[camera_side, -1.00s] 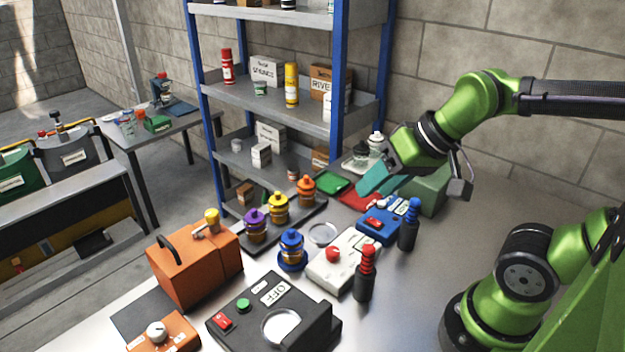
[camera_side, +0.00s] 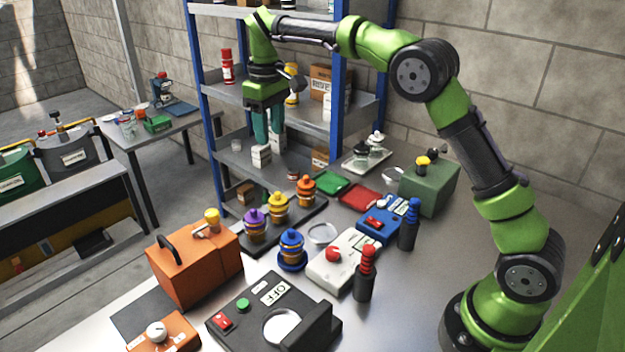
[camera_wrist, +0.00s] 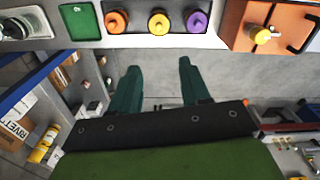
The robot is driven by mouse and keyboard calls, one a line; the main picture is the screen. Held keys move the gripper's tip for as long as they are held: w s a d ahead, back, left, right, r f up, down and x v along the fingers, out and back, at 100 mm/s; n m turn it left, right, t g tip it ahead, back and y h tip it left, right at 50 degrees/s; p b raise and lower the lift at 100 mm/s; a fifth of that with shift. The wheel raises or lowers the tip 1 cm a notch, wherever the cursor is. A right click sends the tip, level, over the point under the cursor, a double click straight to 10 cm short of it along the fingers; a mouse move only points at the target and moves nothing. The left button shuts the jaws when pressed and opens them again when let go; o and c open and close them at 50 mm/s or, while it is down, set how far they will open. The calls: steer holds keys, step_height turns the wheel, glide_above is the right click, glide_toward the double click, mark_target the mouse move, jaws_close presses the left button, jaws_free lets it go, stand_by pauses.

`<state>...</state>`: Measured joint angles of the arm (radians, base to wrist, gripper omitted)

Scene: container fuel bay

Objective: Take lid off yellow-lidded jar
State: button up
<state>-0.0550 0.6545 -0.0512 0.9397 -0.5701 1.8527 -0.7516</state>
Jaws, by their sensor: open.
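The yellow-lidded jar (camera_side: 278,208) stands upright between the purple-lidded jar (camera_side: 254,225) and the orange-lidded jar (camera_side: 306,191) on a dark tray (camera_side: 290,227), its lid on. In the wrist view the yellow lid (camera_wrist: 158,22) is the middle one of the row at the top, with orange to its left and purple to its right. My gripper (camera_side: 269,143) hangs fingers-down in front of the shelf, above and behind the jars. Its two teal fingers (camera_wrist: 157,80) are apart with nothing between them.
The blue shelf (camera_side: 205,110) with cans and boxes stands close around my gripper. A blue-lidded jar (camera_side: 291,250) is on a stand in front. An orange box (camera_side: 195,268) is left of the tray, a green pad (camera_side: 332,183) behind it, and a green box (camera_side: 430,187) far right.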

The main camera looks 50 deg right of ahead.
glide_above(277, 192)
steer(key=shift+n, duration=0.3)
steer(key=f, duration=1)
steer(key=shift+s+a+f, duration=0.1)
steer(key=shift+a+f, duration=0.2)
steer(key=shift+f, duration=0.05)
steer(key=shift+d+f, duration=0.15)
steer(key=shift+f, duration=1.15)
steer(key=shift+d+f, duration=0.15)
steer(key=shift+f, duration=1.15)
jaws_close()
